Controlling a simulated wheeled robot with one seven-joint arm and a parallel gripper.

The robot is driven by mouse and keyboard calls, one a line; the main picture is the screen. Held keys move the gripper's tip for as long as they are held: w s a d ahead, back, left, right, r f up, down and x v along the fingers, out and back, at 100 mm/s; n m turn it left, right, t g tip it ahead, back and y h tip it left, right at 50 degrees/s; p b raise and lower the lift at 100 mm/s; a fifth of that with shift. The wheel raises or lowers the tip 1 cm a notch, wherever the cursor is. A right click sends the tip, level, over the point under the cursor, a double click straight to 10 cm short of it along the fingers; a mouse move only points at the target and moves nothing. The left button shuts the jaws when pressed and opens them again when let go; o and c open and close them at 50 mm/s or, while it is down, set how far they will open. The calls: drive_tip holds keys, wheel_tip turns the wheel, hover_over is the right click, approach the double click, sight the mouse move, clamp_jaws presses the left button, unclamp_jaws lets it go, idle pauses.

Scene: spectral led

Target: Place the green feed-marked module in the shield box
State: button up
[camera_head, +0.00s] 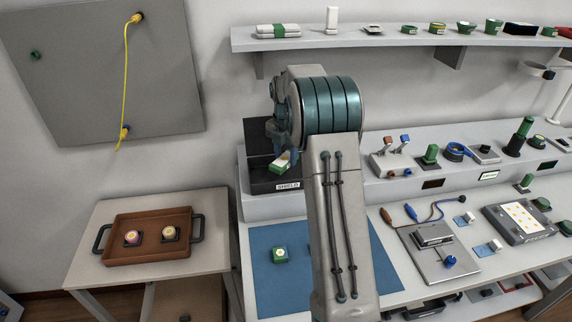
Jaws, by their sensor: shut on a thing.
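The black shield box (262,183) stands on the raised step at the left end of the bench, with a "SHIELD" label on its front. My gripper (280,153) is over the box opening, pointing down. It is shut on a small green module with a pale top (283,163), which appears tilted and just above or inside the box; I cannot tell whether it touches the floor of the box. The marking on it is too small to read. My arm hides the right side of the box. Another green module (280,255) with a pale top sits on the blue mat (262,290).
A brown tray (150,256) with two round-topped modules is on the side table at left. A shelf (350,41) with small parts runs above. Tools and several modules crowd the bench to the right. My arm covers part of the blue mat.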

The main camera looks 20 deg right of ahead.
sight(285, 175)
drive_tip(key=shift+a+f+p, duration=0.1)
drive_tip(key=shift+f+p, duration=0.35)
drive_tip(key=shift+f, duration=1.8)
drive_tip(key=shift+f, duration=0.15)
drive_tip(key=o, duration=1)
